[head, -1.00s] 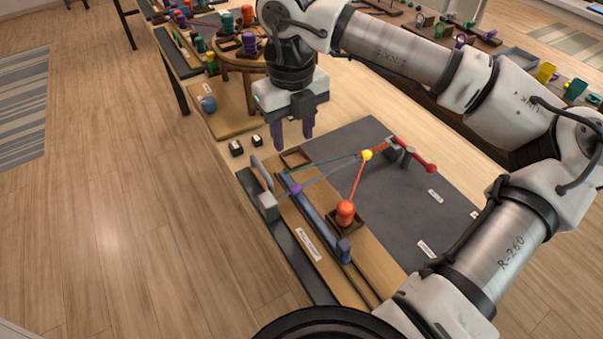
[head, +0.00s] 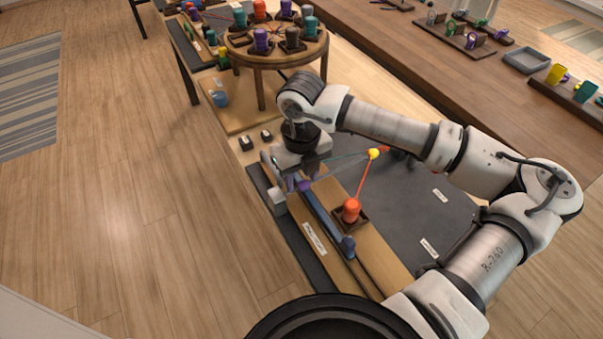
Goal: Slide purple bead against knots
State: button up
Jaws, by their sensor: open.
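The purple bead (head: 305,185) sits on a cord near the upper end of the blue bar on the wooden board. My gripper (head: 299,180) is open and low over this end of the board, its fingers right by the bead. I cannot tell whether they touch it or stand on both sides of it. A yellow bead (head: 374,154) sits to the right, where the grey, teal and orange-red cords meet. The knots are too small or hidden behind my gripper and arm to make out.
An orange bobbin (head: 351,210) stands in a dark holder on the wooden board (head: 375,252), its cord running to the yellow bead. A grey block (head: 279,200) is left of my gripper. A round stand (head: 276,46) with several bobbins is behind. The dark mat (head: 420,215) is mostly clear.

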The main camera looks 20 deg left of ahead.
grip_shut()
jog(key=shift+w+d+f, duration=0.1)
jog(key=shift+w+d, duration=0.05)
jog(key=w+d+b, duration=0.6)
jog(key=w+d, duration=0.2)
jog(key=shift+b, duration=0.35)
grip_release()
